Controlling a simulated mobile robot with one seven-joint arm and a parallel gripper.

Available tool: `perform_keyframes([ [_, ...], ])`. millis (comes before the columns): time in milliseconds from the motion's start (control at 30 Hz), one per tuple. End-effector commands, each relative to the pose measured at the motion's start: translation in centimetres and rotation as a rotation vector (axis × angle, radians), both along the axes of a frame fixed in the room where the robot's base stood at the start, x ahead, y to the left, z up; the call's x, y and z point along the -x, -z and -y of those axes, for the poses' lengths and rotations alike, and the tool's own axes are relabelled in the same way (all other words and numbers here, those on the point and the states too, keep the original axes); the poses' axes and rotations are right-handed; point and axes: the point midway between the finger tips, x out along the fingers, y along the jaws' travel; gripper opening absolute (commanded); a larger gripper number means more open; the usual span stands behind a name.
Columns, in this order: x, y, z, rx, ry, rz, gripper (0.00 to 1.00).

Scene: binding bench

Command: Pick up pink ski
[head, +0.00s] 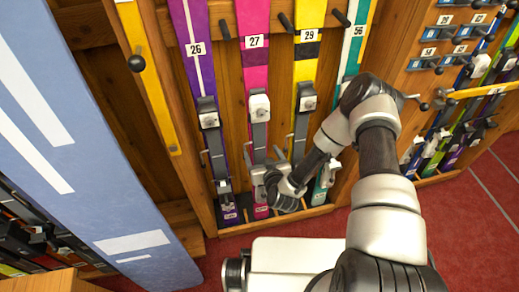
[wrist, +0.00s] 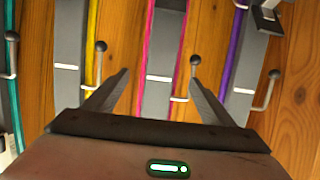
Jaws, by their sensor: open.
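The pink ski (head: 256,75), labelled 27, stands upright in the wooden rack in the head view, between a purple ski and a yellow one. Its grey and white binding is on its lower half. My gripper (head: 266,172) is at the lower part of this ski, partly hiding it. In the wrist view, the pink ski (wrist: 146,55) shows as pink edges along a grey binding part. My gripper (wrist: 159,78) is open there, one finger on each side of the pink ski, with nothing clamped.
The purple ski (head: 196,60), yellow ski (head: 308,65) and teal ski (head: 352,55) stand close by. Dark pegs (head: 285,22) stick out of the rack. A large blue panel (head: 90,110) stands at left. Red carpet (head: 450,215) lies in front.

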Motion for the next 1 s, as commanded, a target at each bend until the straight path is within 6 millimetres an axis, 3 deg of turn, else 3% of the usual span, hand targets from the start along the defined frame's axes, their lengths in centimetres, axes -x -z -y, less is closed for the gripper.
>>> perform_keyframes([
  [100,-1.9,1.0,-0.5,0.0,0.002,0.001,0.77],
  [367,-3.4,1.8,-0.9,-0.001,0.002,-0.001,0.77],
  [633,-6.7,3.7,-1.8,-0.001,0.001,0.001,0.77],
  [967,-7.4,3.9,-2.1,0.0,0.0,-0.001,0.77],
  [1000,-7.4,3.9,-2.1,0.0,0.0,-0.001,0.72],
])
